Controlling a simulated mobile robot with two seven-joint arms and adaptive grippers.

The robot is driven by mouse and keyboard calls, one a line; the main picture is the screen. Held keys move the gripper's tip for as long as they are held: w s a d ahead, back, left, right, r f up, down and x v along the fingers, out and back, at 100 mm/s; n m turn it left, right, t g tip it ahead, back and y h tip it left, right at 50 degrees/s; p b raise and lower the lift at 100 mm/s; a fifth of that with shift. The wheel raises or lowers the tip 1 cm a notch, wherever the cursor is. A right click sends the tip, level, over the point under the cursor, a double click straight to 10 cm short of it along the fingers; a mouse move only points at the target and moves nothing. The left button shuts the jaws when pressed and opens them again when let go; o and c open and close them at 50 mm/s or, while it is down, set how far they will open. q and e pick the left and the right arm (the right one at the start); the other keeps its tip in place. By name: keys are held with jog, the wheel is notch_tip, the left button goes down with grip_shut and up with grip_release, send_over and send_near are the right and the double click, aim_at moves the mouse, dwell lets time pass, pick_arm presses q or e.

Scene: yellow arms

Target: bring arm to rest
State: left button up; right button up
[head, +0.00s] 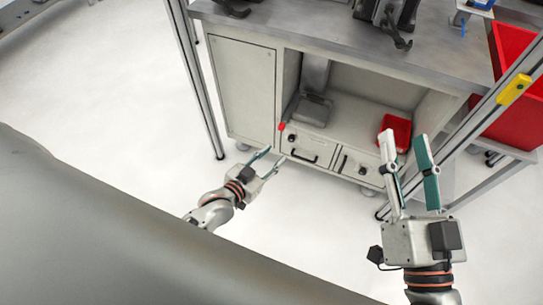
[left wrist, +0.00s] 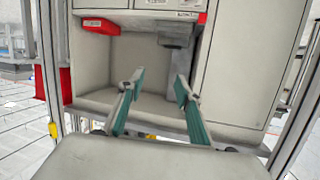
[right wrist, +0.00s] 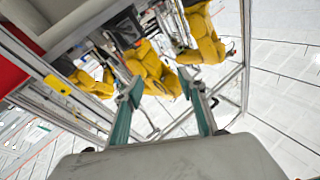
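My left gripper (head: 275,155) is open and empty, held in front of the workbench cabinet (head: 242,85) at the lower left in the head view. In the left wrist view its two teal-padded fingers (left wrist: 158,78) are apart, with the cabinet's open compartment beyond them. My right gripper (head: 404,137) is open and empty, its fingers pointing up the picture near the cabinet's right side. In the right wrist view its fingers (right wrist: 161,86) are apart with nothing between them. Yellow robot arms (right wrist: 155,70) show beyond them, apart from the gripper.
The grey benchtop (head: 330,35) carries dark fixtures. Metal frame posts (head: 196,85) stand at the cabinet's left and right. A red bin (head: 515,115) is at the right, and a smaller red bin (head: 395,130) sits on the cabinet's lower shelf. The pale floor (head: 100,95) at left is clear.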

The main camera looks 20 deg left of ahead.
jog(key=shift+f, duration=0.1)
pick_arm(q)
jog(key=s+r+g+p, duration=0.2)
jog(key=s+p, duration=0.1)
jog(key=s, duration=0.7)
jog(key=s+a+r+g+y+p, duration=0.1)
jog(key=s+g+p, duration=0.1)
jog(key=s, duration=0.8)
jog(key=shift+a+r+m+p, duration=0.15)
jog(key=shift+r+m+p, duration=0.2)
jog(key=shift+p, duration=0.55)
pick_arm(e)
jog(key=s+d+f+n+g+h, duration=0.1)
jog(key=s+d+f+g, duration=0.1)
jog(key=f, duration=0.9)
jog(key=s+d+f+n+g+h, duration=0.1)
jog(key=d+f, duration=0.4)
jog(key=f, duration=0.6)
jog(key=s+d+f+g+h, duration=0.3)
jog(key=s+d+f+g, duration=0.1)
jog(key=f, duration=0.7)
jog(key=shift+s+d+n+g, duration=0.2)
jog(key=shift+s+n+g, duration=0.2)
jog(key=shift+s+g, duration=0.25)
pick_arm(q)
jog(key=shift+w, duration=0.1)
pick_arm(e)
jog(key=shift+w, duration=0.15)
